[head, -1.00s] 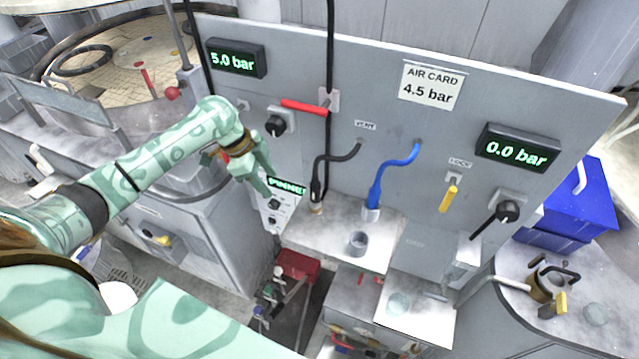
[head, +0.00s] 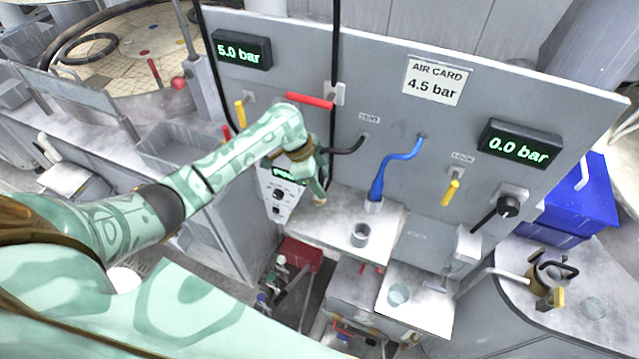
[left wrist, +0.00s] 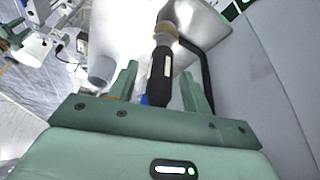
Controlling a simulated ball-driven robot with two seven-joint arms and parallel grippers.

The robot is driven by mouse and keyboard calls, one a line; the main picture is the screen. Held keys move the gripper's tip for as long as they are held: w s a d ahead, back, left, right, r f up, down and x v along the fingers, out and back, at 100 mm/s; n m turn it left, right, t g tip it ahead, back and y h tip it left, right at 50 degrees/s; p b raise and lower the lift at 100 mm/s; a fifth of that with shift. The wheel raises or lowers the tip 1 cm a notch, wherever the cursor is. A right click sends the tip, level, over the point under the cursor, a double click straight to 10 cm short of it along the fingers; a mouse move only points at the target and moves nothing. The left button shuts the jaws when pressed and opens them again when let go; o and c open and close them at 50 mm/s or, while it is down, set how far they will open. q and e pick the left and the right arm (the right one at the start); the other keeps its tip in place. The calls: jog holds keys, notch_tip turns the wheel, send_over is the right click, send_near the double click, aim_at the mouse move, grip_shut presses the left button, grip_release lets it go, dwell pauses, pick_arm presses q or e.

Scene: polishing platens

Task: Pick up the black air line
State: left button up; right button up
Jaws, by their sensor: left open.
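The black air line (head: 347,148) comes out of the grey panel and curves down to the left; its lower end is hidden behind my left gripper (head: 318,188) in the head view. In the left wrist view, the black end piece of the air line (left wrist: 161,78) with its brass-coloured ring lies between the two green fingers of my left gripper (left wrist: 158,88). The fingers are apart, with gaps visible beside the line. My right gripper is not in view.
A blue line (head: 399,157) hangs to the right of the black one. A grey cup (head: 361,235) stands on the small shelf (head: 330,234). A red lever (head: 310,101) and a black vertical cable (head: 335,50) are close above my left gripper. A yellow handle (head: 450,193) is farther right.

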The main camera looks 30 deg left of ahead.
pick_arm(q)
grip_shut()
jog(key=shift+r, duration=0.1)
